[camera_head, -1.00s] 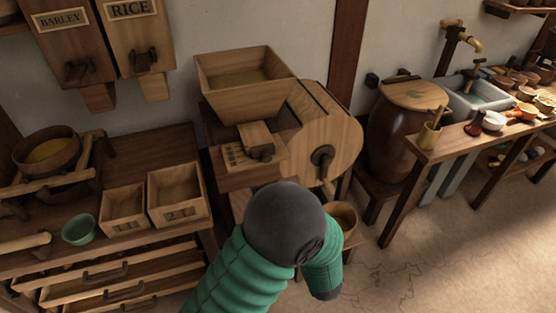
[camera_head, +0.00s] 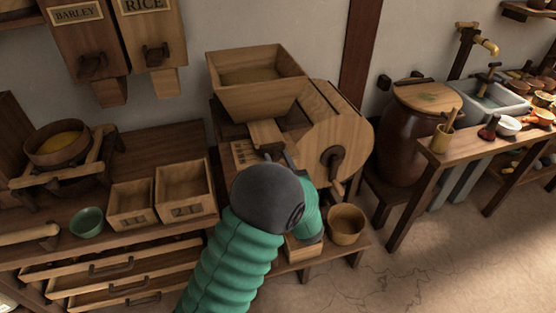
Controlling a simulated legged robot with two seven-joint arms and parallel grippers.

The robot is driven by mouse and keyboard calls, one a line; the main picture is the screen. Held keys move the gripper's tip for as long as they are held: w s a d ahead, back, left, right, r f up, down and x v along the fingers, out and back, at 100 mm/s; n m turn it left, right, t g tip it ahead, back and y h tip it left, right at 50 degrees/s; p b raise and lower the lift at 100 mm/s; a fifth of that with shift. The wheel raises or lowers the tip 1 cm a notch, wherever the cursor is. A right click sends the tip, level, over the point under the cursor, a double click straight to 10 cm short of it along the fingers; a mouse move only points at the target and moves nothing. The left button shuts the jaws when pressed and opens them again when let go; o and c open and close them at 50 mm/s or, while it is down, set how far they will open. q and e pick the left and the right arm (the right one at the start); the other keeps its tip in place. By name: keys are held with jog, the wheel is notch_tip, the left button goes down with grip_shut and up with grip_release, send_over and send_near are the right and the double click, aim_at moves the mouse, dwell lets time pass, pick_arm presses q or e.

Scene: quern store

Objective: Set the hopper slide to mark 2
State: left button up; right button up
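The wooden hopper (camera_head: 255,95) sits on top of the mill. Its wooden slide (camera_head: 266,133) sticks out below the hopper's front, with a dark knob at its near end. A pale plate with marks (camera_head: 243,153) lies left of the slide; the marks are too small to read. My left arm, in a green sleeve with a dark elbow, reaches in front of the mill. Grey parts of my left gripper (camera_head: 285,158) show just beyond the elbow, close to the knob. The elbow hides the rest, so contact and finger opening are unclear. My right gripper is out of view.
The round mill housing with its dark crank (camera_head: 332,160) stands right of the slide. A wooden bucket (camera_head: 346,225) and a small box (camera_head: 303,248) sit below. Numbered boxes (camera_head: 186,190) and a green bowl (camera_head: 87,222) stand on the left bench.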

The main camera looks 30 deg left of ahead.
pick_arm(q)
grip_shut()
dwell(1.1)
